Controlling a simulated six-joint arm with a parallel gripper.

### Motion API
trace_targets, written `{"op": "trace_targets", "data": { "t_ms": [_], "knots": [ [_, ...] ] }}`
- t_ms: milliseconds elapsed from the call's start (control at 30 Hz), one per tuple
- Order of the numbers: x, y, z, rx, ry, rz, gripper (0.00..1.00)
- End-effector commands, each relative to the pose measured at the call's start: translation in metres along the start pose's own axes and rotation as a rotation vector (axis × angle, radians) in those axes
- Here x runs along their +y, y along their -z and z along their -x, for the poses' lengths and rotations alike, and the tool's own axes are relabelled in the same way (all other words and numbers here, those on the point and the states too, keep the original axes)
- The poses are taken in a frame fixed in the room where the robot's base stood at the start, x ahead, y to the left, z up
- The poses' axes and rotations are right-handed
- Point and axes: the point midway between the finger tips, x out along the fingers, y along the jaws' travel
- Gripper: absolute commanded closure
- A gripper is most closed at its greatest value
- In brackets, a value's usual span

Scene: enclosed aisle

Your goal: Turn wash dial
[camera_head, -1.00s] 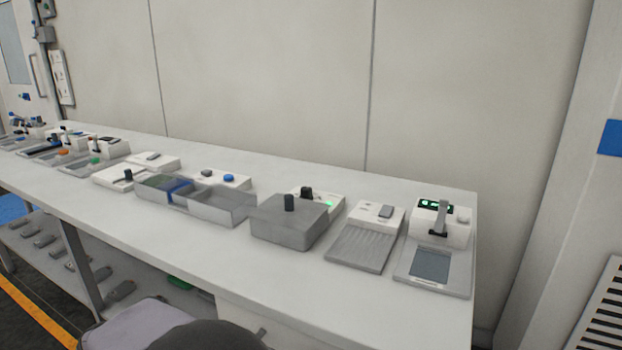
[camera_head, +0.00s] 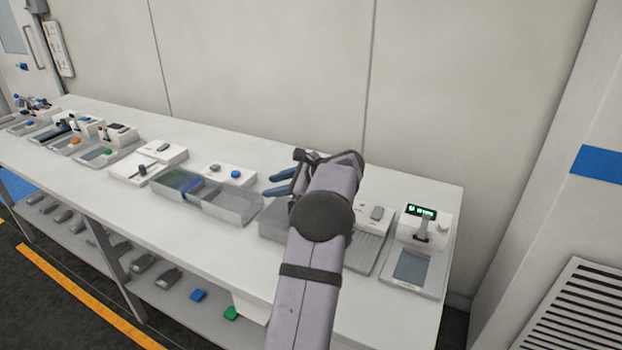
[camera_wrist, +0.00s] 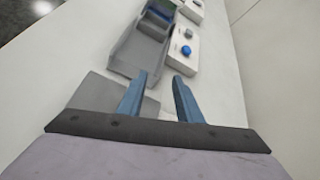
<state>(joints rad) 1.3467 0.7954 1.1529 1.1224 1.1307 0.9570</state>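No label reads as "wash", so I cannot tell which control is the wash dial. A white unit (camera_head: 222,180) behind the grey trays carries a small grey knob (camera_head: 214,168) and a round blue knob or button (camera_head: 236,174). The blue one also shows in the wrist view (camera_wrist: 186,50), just beyond my fingertips. My gripper (camera_head: 268,185) is open and empty above the bench, right of that unit; its two blue fingers are apart in the wrist view (camera_wrist: 160,76). My arm covers most of a grey box (camera_head: 269,224), and its black knob is hidden.
The long white bench (camera_head: 120,185) runs along a pale wall. Open grey trays (camera_head: 229,207) stand left of my gripper. On the right are a ribbed grey unit (camera_head: 366,252) and a unit with a green display (camera_head: 421,211). More stations stand at the far left.

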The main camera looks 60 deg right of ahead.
Motion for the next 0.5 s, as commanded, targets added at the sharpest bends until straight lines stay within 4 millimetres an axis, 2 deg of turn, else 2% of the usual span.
{"op": "trace_targets", "data": {
  "t_ms": [33,200,333,500],
  "knots": [
    [-0.012,0.021,0.024,-0.015,0.025,-0.089,0.68],
    [-0.026,0.070,0.074,-0.078,0.076,-0.293,0.68],
    [-0.029,0.092,0.099,-0.114,0.102,-0.386,0.68],
    [-0.030,0.104,0.112,-0.135,0.116,-0.435,0.68]
  ]
}}
